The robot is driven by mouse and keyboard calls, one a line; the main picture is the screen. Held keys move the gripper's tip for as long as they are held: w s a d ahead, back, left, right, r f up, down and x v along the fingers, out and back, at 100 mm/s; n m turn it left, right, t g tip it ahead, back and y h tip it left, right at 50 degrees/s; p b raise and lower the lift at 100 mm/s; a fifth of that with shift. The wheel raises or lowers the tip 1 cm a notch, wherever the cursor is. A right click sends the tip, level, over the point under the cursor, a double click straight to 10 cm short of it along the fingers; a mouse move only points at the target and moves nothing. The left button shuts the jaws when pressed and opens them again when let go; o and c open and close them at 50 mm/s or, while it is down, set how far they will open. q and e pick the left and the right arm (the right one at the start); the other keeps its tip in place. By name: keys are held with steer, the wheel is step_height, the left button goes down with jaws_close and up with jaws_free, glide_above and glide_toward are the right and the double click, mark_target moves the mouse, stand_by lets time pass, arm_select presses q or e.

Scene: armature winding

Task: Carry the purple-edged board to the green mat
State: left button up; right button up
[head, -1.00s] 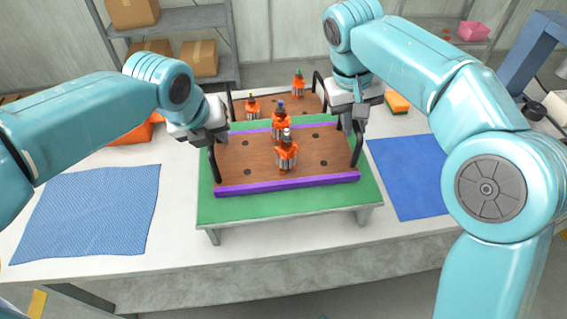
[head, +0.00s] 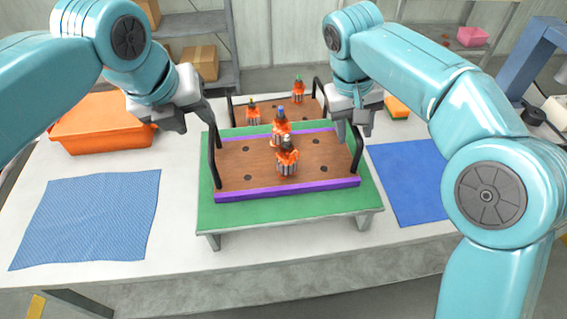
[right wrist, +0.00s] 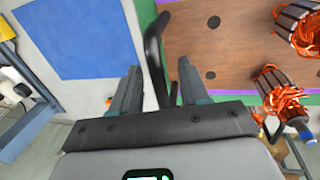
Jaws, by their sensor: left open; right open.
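The purple-edged board (head: 250,175) lies flat on the green mat (head: 290,208), which covers a low raised stand. Two orange-and-grey armatures (head: 287,158) stand on the board, one behind the other. Black handles rise at the board's left end (head: 212,155) and right end (head: 358,150). My left gripper (head: 190,118) is open and empty, up and left of the left handle, apart from it. My right gripper (head: 354,122) is open by the right handle; in the right wrist view the handle (right wrist: 155,55) stands between its open fingers (right wrist: 155,92).
A second board (head: 268,112) with armatures stands behind. A blue patterned cloth (head: 88,220) lies left, a plain blue mat (head: 408,180) right. An orange bin (head: 100,125) is at the left back, an orange-and-yellow sponge (head: 397,107) at the right back.

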steer(key=shift+a+r, duration=0.1)
steer(key=shift+r, duration=0.15)
arm_select(q)
steer(key=shift+s+a+r, duration=0.1)
steer(key=shift+s+r, duration=0.15)
steer(key=shift+r, duration=0.25)
arm_select(e)
step_height(320, 180, up, 7)
steer(key=a, duration=0.1)
steer(key=shift+a, duration=0.15)
arm_select(q)
steer(key=shift+o, duration=0.3)
steer(key=o, duration=0.5)
steer(key=shift+c, duration=0.2)
arm_select(e)
steer(key=o, duration=0.5)
arm_select(q)
steer(key=shift+r, duration=0.1)
steer(key=shift+p+v, duration=2.15)
steer(key=shift+v, duration=0.8)
arm_select(e)
steer(key=shift+r, duration=2.05)
